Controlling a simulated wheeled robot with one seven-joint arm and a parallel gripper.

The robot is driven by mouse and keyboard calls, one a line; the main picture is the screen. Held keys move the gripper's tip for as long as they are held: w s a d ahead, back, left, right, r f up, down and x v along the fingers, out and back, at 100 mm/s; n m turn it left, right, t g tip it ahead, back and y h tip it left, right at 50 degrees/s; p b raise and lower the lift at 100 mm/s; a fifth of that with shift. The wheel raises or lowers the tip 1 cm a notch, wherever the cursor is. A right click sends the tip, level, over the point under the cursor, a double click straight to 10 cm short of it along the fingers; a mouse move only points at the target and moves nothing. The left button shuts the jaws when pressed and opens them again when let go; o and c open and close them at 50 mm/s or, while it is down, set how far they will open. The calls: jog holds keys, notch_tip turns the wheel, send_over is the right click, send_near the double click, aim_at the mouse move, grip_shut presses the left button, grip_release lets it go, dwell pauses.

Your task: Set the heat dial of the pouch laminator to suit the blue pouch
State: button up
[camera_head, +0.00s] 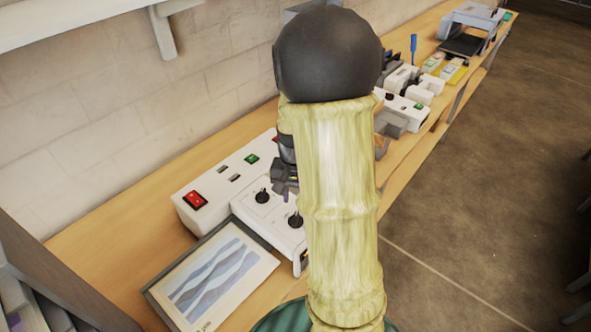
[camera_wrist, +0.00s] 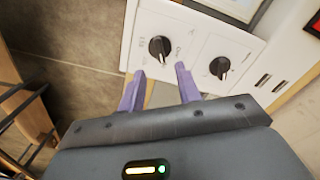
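The white pouch laminator (camera_head: 225,190) sits on the wooden bench. Two black dials show: a front dial (camera_head: 295,220) and a rear dial (camera_head: 262,196). In the wrist view the front dial (camera_wrist: 159,49) is on the left and the other dial (camera_wrist: 219,67) on the right, white marks on both; labels are too small to read. My gripper (camera_wrist: 160,70) is open, its purple fingertips apart just short of the front dial, with nothing between them. In the head view it is partly hidden behind my arm. A sheet with blue waves (camera_head: 215,275) lies by the laminator in a dark-edged tray; whether it is the blue pouch, I cannot tell.
A red switch (camera_head: 195,200) and a green button (camera_head: 251,158) are on the laminator. Several white devices and yellow-green items (camera_head: 445,68) stand farther along the bench. A brick wall (camera_head: 90,130) runs behind it.

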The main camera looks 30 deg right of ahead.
notch_tip(320, 180, up, 10)
jog(key=b, duration=0.1)
jog(key=shift+f, duration=0.15)
dwell(0.4)
jog(key=s+a+f+n+t, duration=0.1)
jog(key=s+a+f+n, duration=0.2)
jog(key=a+f+n, duration=0.1)
jog(key=s+a+f+n+t, duration=0.1)
jog(key=s+a+f+n, duration=0.2)
jog(key=a, duration=0.4)
jog(key=shift+s+a+f+n+t+b, duration=0.3)
jog(key=shift+f+n+b, duration=0.2)
jog(key=shift+f, duration=0.1)
